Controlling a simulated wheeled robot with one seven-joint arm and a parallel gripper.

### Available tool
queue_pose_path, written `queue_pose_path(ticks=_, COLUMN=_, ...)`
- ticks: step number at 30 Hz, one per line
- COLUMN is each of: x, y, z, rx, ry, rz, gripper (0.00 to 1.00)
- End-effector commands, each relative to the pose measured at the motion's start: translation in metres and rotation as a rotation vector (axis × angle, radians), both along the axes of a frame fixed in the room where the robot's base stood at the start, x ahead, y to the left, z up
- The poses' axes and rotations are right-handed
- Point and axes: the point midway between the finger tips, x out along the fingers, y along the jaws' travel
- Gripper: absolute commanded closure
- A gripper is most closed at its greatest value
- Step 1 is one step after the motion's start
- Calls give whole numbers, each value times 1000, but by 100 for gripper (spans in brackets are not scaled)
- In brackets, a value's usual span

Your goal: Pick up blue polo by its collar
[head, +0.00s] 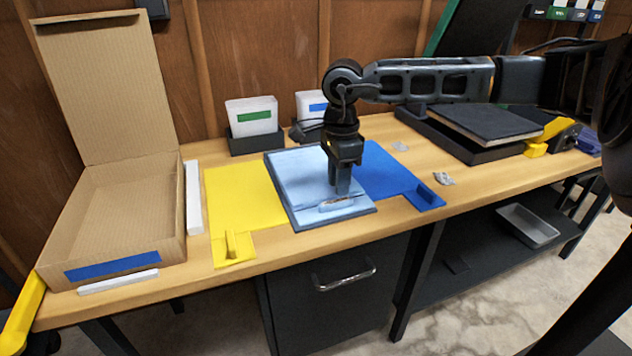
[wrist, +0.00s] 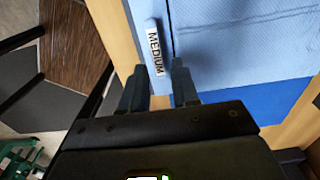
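The blue polo (head: 300,180) lies folded flat, light blue, on a dark-edged board (head: 360,213) at the middle of the workbench. A strip at its front edge, likely the collar, carries a small pale label (head: 337,203). In the wrist view the light blue fabric (wrist: 240,40) fills the upper right, and the label (wrist: 155,47) reads MEDIUM. My gripper (head: 341,192) points down over the polo's front part, just behind the label. In the wrist view my gripper's fingers (wrist: 158,82) are apart with nothing seen held between them. Whether the fingertips touch the fabric is unclear.
A yellow panel (head: 240,190) lies left of the polo and a blue panel (head: 385,172) right. An open cardboard box (head: 125,268) stands at the left. White-fronted bins (head: 252,115) stand behind. A black flat machine (head: 490,125) sits at the right. Bare wood shows along the front.

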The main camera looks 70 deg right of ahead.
Motion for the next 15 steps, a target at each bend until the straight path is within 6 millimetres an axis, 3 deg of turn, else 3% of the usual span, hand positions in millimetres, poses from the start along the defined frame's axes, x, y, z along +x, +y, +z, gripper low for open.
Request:
queue_pose_path(ticks=9, x=2, y=6, z=-40, rx=3, ry=-1, rz=-1, gripper=70)
queue_pose_path(ticks=15, x=2, y=6, z=-47, rx=1, ry=-2, rz=1, gripper=70)
